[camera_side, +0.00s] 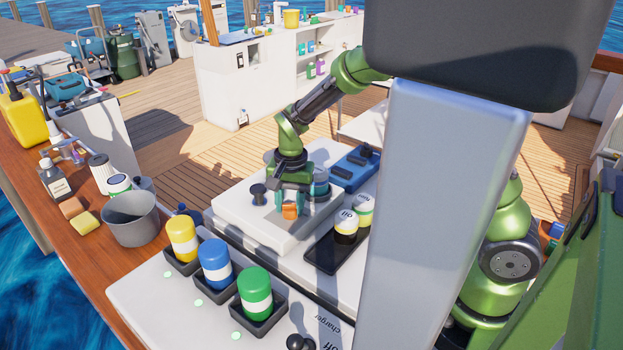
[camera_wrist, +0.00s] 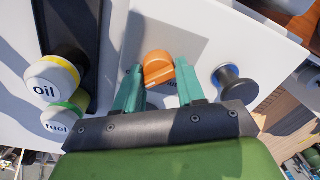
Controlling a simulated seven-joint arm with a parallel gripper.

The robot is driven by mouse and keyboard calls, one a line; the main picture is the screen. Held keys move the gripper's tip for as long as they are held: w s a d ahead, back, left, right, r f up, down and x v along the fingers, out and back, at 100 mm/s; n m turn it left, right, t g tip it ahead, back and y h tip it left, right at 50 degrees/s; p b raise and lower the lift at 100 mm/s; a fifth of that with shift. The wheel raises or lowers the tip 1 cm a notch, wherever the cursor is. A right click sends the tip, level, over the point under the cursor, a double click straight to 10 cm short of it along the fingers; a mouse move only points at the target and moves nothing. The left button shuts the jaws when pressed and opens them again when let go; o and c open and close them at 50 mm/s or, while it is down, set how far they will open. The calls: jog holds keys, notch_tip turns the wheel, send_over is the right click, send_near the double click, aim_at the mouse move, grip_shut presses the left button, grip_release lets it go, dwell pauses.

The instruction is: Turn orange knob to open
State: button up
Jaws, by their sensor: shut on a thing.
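The orange knob (camera_side: 289,212) is on the white hatch panel, under my gripper (camera_side: 291,203). In the wrist view the orange knob (camera_wrist: 159,69) sits between the two green fingertips of my gripper (camera_wrist: 159,80). A raised ridge runs across its round face. My gripper is shut on the knob, with one finger on each side. In the side view the fingers hide part of the knob. Some lettering beside the knob is mostly hidden by a finger.
A black knob-topped post (camera_wrist: 231,80) stands right of the orange knob in the wrist view. Oil (camera_wrist: 52,76) and fuel (camera_wrist: 66,119) caps are to the left. Yellow (camera_side: 183,238), blue (camera_side: 214,262) and green (camera_side: 255,290) canisters stand in front in black holders.

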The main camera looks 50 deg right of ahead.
jog(key=shift+s+d, duration=0.15)
jog(key=shift+d, duration=0.1)
jog(key=o, duration=1)
jog(key=shift+a, duration=0.1)
notch_tip(320, 180, up, 17)
jog(key=shift+s, duration=0.25)
